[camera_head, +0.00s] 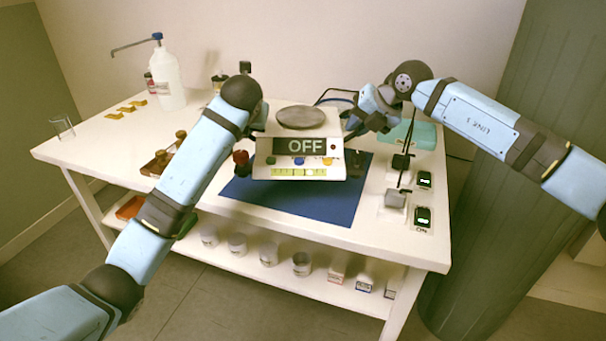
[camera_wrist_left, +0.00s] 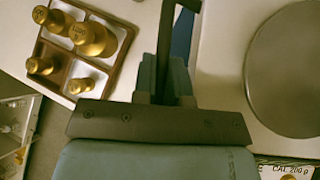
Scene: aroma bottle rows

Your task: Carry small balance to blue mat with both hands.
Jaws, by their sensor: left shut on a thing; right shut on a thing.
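The small balance (camera_head: 310,161) is a white box with a round grey pan and a dark display reading OFF. It is over the blue mat (camera_head: 312,205), whose front part shows below it; I cannot tell if it touches the mat. My left gripper (camera_head: 257,118), partly hidden by its own wrist, is shut on the balance's left side. In the left wrist view the gripper (camera_wrist_left: 175,65) is beside the balance's pan (camera_wrist_left: 295,75). My right gripper (camera_head: 352,126) is shut on the balance's right side.
A tray of brass weights (camera_wrist_left: 117,62) lies left of the balance. Two small devices with green displays (camera_head: 423,215) stand to the right of the mat. A white wash bottle (camera_head: 168,80) and a glass beaker (camera_head: 62,125) stand on the table's left. Several jars line the lower shelf (camera_head: 225,262).

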